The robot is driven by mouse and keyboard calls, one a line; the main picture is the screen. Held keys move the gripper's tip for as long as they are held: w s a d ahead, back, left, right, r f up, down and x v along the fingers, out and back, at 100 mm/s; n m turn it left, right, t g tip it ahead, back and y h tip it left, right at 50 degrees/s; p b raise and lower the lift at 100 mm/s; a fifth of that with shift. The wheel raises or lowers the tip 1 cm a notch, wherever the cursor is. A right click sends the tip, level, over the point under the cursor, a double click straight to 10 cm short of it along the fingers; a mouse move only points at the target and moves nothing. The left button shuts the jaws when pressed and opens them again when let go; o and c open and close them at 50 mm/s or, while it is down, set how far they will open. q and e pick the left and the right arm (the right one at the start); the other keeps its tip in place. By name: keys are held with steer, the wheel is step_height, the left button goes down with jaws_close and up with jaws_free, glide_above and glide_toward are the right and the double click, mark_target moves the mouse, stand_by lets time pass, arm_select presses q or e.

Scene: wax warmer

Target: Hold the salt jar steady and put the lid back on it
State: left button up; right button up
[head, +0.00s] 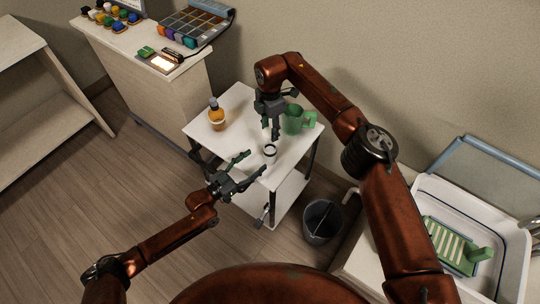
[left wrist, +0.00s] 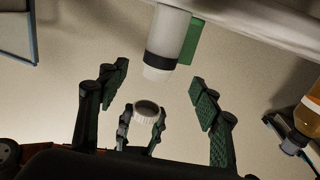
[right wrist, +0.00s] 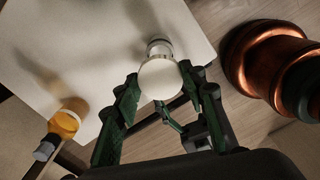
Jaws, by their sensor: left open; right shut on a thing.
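The salt jar (head: 270,156) stands upright on the small white table (head: 236,104), near its front corner. In the left wrist view, which looks inverted, the jar (left wrist: 170,32) is a white cylinder with a dark band near its open end. My left gripper (head: 255,162) is open, its fingers spread toward the jar without visibly gripping it. My right gripper (head: 271,133) is above the jar, shut on the white lid (right wrist: 160,80). The lid also shows in the left wrist view (left wrist: 147,111), with a ridged edge, apart from the jar. In the right wrist view it partly hides the jar (right wrist: 158,47).
A green mug (head: 293,120) stands behind the jar, near my right gripper. An amber bottle (head: 217,118) stands at the table's left. A dark bucket (head: 322,222) is on the floor right of the table. The table's middle is clear.

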mark_target(265, 153)
arm_select(q)
steer(key=x, duration=0.8)
steer(key=shift+w+d, duration=0.25)
steer(key=shift+w, duration=0.05)
steer(key=shift+c, duration=0.6)
jaws_close()
